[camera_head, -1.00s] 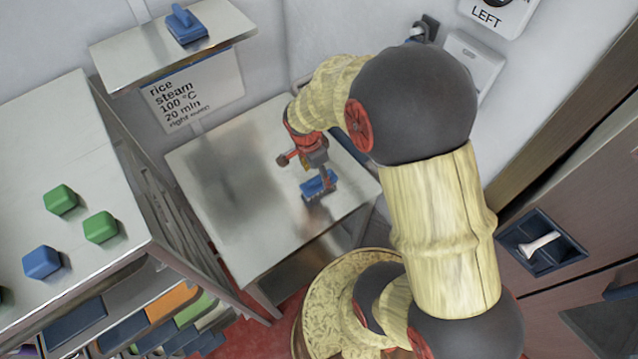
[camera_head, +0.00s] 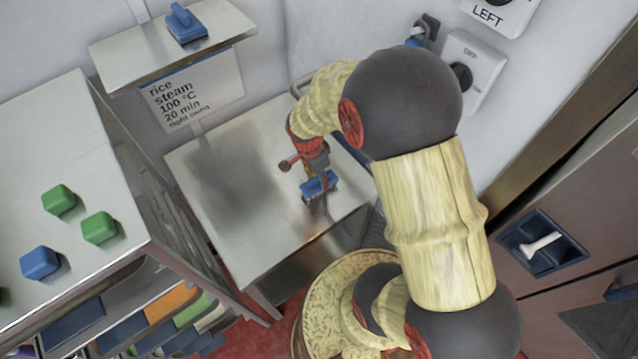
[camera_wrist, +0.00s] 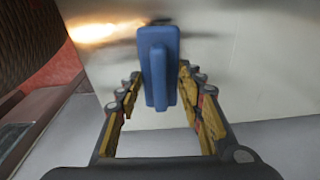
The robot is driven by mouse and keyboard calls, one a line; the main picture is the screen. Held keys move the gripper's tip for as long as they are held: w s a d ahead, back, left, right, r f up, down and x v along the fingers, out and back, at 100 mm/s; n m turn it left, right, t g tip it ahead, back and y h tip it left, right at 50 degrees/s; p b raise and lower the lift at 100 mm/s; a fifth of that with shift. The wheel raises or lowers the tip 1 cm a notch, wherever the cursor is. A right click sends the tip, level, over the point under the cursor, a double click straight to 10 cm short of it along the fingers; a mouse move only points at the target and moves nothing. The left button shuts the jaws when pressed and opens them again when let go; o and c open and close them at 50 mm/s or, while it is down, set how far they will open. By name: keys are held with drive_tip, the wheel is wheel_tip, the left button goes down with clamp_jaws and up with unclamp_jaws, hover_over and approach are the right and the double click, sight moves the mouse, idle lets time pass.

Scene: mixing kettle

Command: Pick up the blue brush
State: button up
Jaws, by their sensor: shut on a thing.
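A blue brush (camera_head: 319,185) is at the front right part of the steel table (camera_head: 225,215). My gripper (camera_head: 318,176) comes down on it from above and is shut on its raised handle. In the wrist view the blue brush (camera_wrist: 159,68) sits between the two fingers of my gripper (camera_wrist: 160,95), its handle toward me. I cannot tell whether the brush touches the table or hangs just above it. A second blue brush (camera_head: 186,25) lies on the wall shelf at the upper left, apart from my gripper.
A steel counter (camera_head: 95,170) at left bears green blocks (camera_head: 99,228) and a blue block (camera_head: 40,262). The wall shelf (camera_head: 125,62) overhangs the table's back. A dial box (camera_head: 472,72) is on the wall at right. The table's left part is clear.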

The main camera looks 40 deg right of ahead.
sight(314, 180)
drive_tip(key=c, duration=0.4)
drive_tip(key=shift+r, duration=0.1)
drive_tip(key=shift+a+r, duration=0.4)
drive_tip(key=shift+a, duration=0.05)
drive_tip(key=r, duration=0.4)
drive_tip(key=r+p, duration=0.1)
drive_tip(key=r, duration=0.1)
drive_tip(key=shift+a+r, duration=0.1)
drive_tip(key=shift+a, duration=0.3)
drive_tip(key=a, duration=1.8)
drive_tip(key=shift+s+a, duration=0.15)
drive_tip(key=shift+s, duration=0.2)
drive_tip(key=o, duration=0.6)
drive_tip(key=c, duration=0.4)
